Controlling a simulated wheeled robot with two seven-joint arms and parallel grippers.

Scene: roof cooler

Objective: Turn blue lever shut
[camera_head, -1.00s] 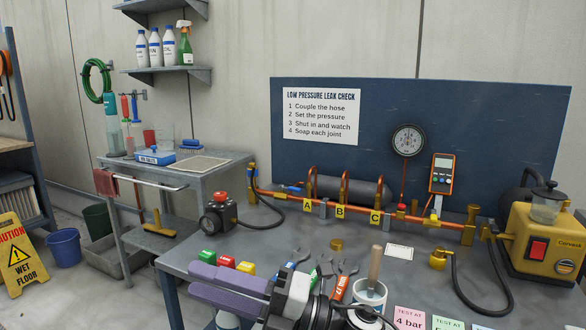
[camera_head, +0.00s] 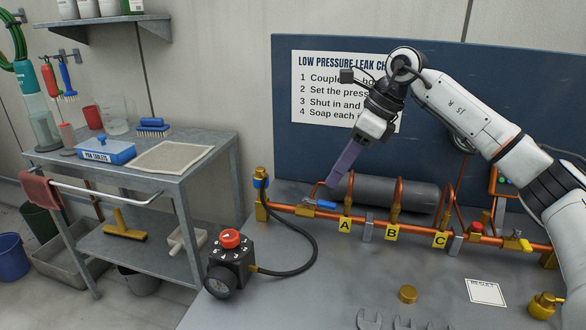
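The blue lever (camera_head: 326,205) sits on a small valve near the left end of the copper pipe (camera_head: 370,217). Its handle points right, lying roughly along the pipe. My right gripper (camera_head: 333,184) reaches down from the upper right, its purple fingers ending just above the lever. The tips look apart from the lever, though the depth is hard to judge. The fingers are seen edge-on and overlap, so their gap is hidden. My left gripper is out of view.
Yellow tags A (camera_head: 345,225), B (camera_head: 392,232) and C (camera_head: 440,240) hang along the pipe. A grey cylinder (camera_head: 420,194) lies behind it. A black regulator with a red knob (camera_head: 230,239) stands front left, its hose joining the pipe's left end.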

